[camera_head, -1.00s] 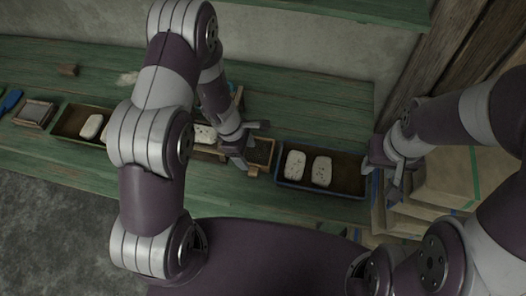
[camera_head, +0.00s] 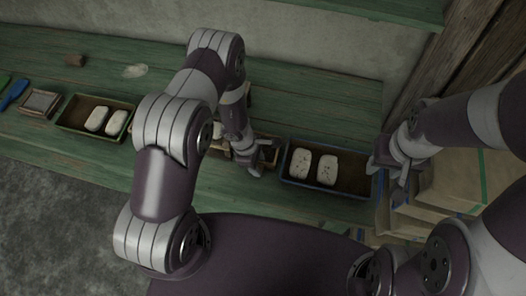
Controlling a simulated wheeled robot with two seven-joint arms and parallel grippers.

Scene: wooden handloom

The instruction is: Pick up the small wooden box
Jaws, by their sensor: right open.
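A small wooden box (camera_head: 271,154) with a dark inside sits on the green bench, left of the tray with two speckled bars. My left gripper (camera_head: 260,157) is at this box, with its fingers over or beside it; they hide part of it. I cannot tell whether they touch it or close on it. A second small wooden box (camera_head: 40,103), shallow with a grey inside, lies at the far left of the bench, away from both grippers. My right gripper (camera_head: 387,172) is open and empty, by the right end of the bench.
A dark tray (camera_head: 345,193) holds two speckled bars (camera_head: 313,166). A left tray (camera_head: 75,122) holds two pale bars (camera_head: 106,120). Cardboard boxes (camera_head: 455,180) stand at right. The back of the bench is mostly clear.

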